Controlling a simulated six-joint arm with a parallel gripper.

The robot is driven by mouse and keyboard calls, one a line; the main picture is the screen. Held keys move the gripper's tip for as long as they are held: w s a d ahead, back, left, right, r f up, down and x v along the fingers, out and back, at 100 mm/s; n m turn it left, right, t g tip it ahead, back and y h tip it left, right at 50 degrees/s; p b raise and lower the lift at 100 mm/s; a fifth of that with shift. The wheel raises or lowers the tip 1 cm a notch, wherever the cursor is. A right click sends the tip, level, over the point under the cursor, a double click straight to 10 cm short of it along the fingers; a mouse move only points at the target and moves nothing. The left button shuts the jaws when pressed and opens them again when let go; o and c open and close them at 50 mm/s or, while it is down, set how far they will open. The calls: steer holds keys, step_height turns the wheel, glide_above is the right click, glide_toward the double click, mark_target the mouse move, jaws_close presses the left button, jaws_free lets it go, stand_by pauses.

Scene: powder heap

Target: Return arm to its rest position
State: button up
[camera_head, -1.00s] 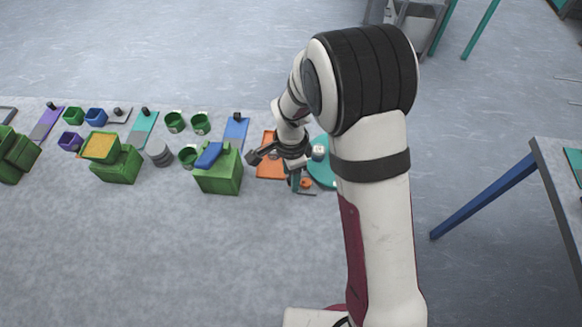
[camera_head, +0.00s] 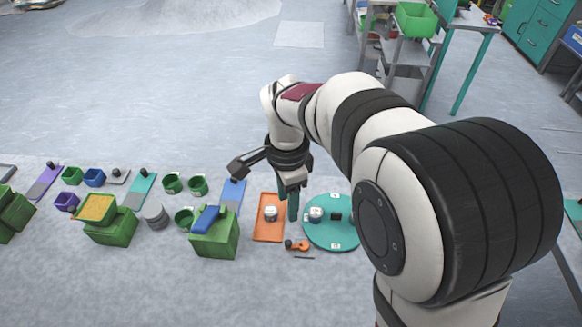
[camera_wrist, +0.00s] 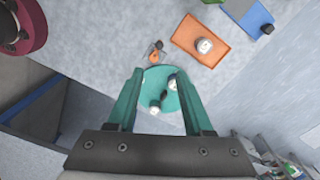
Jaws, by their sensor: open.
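My gripper (camera_head: 292,205) hangs from the bent arm, above the table near the orange tray (camera_head: 264,237) and the round teal plate (camera_head: 340,241). In the wrist view my gripper (camera_wrist: 158,73) shows two teal fingers spread apart with nothing between them. The teal plate (camera_wrist: 184,112) lies below and beyond them, with small white and dark items on it. The orange tray (camera_wrist: 213,55) holds one small white-topped item. My upper arm hides part of the table at the right.
A green box with a blue top (camera_head: 213,240) stands left of the tray. Green cups (camera_head: 172,184), a grey cylinder (camera_head: 155,215) and a green box with a yellow-filled tray (camera_head: 110,228) stand farther left. A small orange tool (camera_head: 300,245) lies in front of the plate.

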steer(key=s+d+r+n+y, duration=0.1)
steer(key=s+d+n, duration=0.2)
steer(key=s, duration=0.8)
steer(key=s+d+r+n, duration=0.1)
steer(key=s+d+n, duration=0.3)
steer(key=s+d, duration=0.3)
steer(key=s, duration=0.4)
steer(key=shift+d+r+y, duration=0.3)
steer(key=shift+r+y, duration=0.05)
steer(key=shift+y, duration=0.05)
